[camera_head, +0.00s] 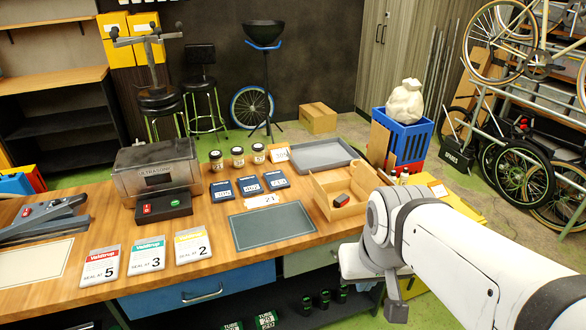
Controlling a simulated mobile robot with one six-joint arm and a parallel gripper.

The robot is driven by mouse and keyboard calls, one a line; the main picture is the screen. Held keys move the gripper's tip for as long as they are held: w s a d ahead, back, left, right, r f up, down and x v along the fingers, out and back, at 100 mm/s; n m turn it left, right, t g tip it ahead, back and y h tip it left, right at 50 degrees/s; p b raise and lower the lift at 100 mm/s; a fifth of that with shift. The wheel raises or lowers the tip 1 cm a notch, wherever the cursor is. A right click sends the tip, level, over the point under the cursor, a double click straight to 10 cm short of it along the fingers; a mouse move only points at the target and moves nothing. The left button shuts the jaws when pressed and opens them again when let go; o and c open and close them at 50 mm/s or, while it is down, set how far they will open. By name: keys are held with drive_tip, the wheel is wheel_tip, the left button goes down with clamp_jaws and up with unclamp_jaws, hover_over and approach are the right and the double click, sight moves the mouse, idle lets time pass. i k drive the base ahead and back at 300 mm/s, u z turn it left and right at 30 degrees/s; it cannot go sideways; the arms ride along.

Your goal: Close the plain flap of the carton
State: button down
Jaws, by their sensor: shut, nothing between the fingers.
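An open tan box (322,200), which looks like the carton, sits at the right end of the wooden bench. A small dark block with a red face (341,200) lies inside it. The box's right side is partly hidden by my white arm. Which panel is the plain flap is not clear from here. My gripper (396,308) appears as a grey part hanging below the arm's white end joint, in front of the bench's right end. It looks shut and empty, apart from the box.
A grey tray (325,153) lies behind the box, and a dark mat (272,227) lies to its left. A blue crate (408,137) with a white sack stands behind at right. Yellow material (462,204) shows beyond my arm. Jars and packets occupy the bench further left.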

sight(321, 192)
drive_tip(key=u, duration=0.3)
drive_tip(key=i, duration=0.95)
drive_tip(key=z, duration=0.35)
